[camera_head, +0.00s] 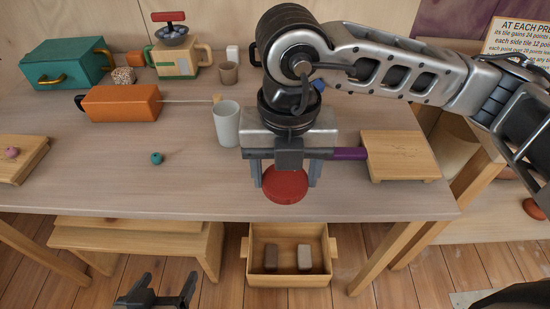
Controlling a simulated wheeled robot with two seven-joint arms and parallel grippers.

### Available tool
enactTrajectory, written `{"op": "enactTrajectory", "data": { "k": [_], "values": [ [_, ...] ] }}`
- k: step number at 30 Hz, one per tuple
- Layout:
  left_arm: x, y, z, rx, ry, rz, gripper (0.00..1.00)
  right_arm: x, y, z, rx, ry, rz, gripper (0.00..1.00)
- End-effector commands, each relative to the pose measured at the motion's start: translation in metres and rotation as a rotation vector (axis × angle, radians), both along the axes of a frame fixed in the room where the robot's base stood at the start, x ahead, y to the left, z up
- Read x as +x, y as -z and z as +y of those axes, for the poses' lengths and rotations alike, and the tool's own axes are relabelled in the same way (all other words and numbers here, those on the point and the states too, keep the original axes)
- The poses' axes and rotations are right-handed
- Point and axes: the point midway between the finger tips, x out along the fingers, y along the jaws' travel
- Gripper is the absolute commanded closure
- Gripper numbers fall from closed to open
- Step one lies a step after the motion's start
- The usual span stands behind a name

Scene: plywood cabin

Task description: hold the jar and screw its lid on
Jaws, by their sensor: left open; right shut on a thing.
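The red round lid (285,186) is between the fingers of my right gripper (285,174), which is shut on it over the front part of the table. How high the lid is above the tabletop is hard to tell. A pale grey open-topped vessel (227,126), which looks like the jar, stands upright to the left of my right gripper and apart from the lid. My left gripper (158,292) is open and empty, low at the bottom edge of the view, in front of the table.
A wooden board (400,158) lies right of my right gripper. A purple bar (348,154) shows beside that gripper. An orange box (122,103), a teal case (68,63) and a toy scale (178,60) stand at the back left. A teal bead (156,158) lies on clear tabletop.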

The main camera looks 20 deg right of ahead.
Motion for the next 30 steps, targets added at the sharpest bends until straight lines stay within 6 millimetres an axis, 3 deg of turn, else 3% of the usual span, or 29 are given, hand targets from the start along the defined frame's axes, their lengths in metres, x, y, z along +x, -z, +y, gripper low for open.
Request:
{"op": "enactTrajectory", "data": {
  "k": [4,8,30],
  "values": [
    [0.0,0.0,0.0,0.0,0.0,0.0,0.23,0.003,0.002,-0.004,0.001,-0.168,0.002,0.6],
    [0.0,0.0,0.0,0.0,-0.001,-0.001,0.23,0.009,0.006,-0.011,0.006,-0.467,0.003,0.6],
    [0.0,0.0,0.0,0.0,0.0,-0.001,0.23,0.041,0.031,-0.065,0.009,-2.509,-0.008,0.6]
  ]
}}
